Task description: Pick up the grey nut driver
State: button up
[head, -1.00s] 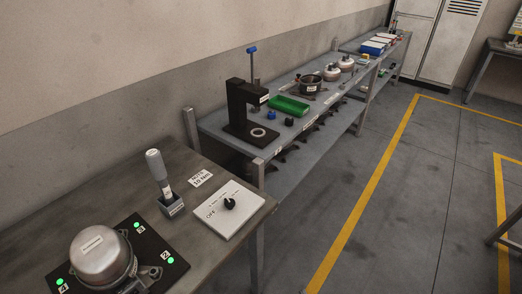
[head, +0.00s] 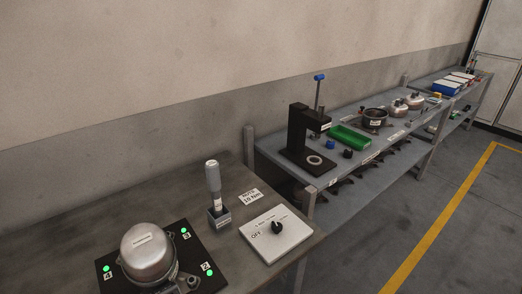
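The grey nut driver (head: 214,182) stands upright in a small dark grey holder (head: 219,217) on the near table. It has a thick grey handle at the top and a narrower lower part with a pale label. Its tip is hidden inside the holder. My gripper does not show in the head view.
A silver compressor (head: 148,252) sits on a black plate with green numbered lights, left of the driver. A white switch panel (head: 275,236) marked OFF and a 10 Nm label (head: 250,196) lie to its right. A further bench (head: 345,175) holds a black press (head: 300,140) and green tray (head: 350,138).

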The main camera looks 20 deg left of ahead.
aim_at(211, 167)
jog(key=k+u, duration=0.1)
jog(key=u, duration=1.15)
jog(key=l, duration=0.1)
